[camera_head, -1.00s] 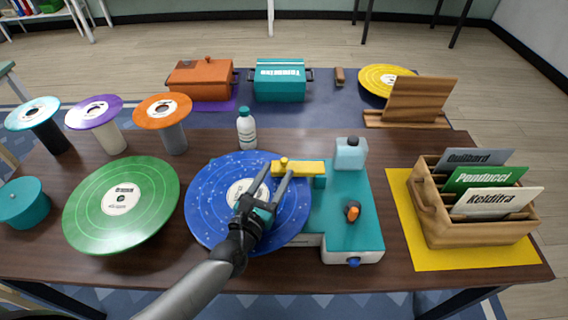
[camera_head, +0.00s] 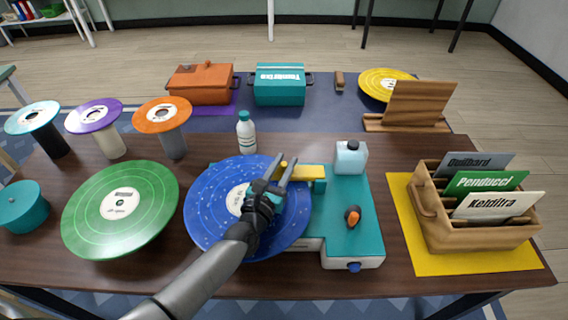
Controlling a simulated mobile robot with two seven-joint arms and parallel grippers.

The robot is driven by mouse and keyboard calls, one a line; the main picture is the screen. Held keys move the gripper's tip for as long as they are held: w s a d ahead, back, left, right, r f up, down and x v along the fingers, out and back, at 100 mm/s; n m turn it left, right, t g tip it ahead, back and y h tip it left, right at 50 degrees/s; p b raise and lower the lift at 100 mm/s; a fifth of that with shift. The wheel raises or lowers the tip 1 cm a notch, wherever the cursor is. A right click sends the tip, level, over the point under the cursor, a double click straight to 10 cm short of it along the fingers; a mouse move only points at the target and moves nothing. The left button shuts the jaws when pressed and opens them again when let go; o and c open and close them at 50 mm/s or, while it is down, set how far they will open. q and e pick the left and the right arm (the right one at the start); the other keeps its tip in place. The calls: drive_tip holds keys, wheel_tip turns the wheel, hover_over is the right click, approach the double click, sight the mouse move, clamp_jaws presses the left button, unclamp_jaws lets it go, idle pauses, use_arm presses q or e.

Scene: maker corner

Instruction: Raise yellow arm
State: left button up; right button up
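The yellow arm (camera_head: 308,171) lies across the top of the teal-and-white record player (camera_head: 346,222), its left end over the blue speckled record (camera_head: 215,209). My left gripper (camera_head: 281,169) reaches in from the lower left over that record. Its two grey fingers are spread apart around the left end of the yellow arm, which shows between the tips. I cannot tell whether they touch it. The gripper body hides part of the record's label. My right gripper is not in view.
A green record (camera_head: 122,207) lies at left. A wooden sleeve crate (camera_head: 432,222) stands at right. Orange and teal boxes are further back.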

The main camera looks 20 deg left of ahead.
use_arm(q)
clamp_jaws()
idle(1.0)
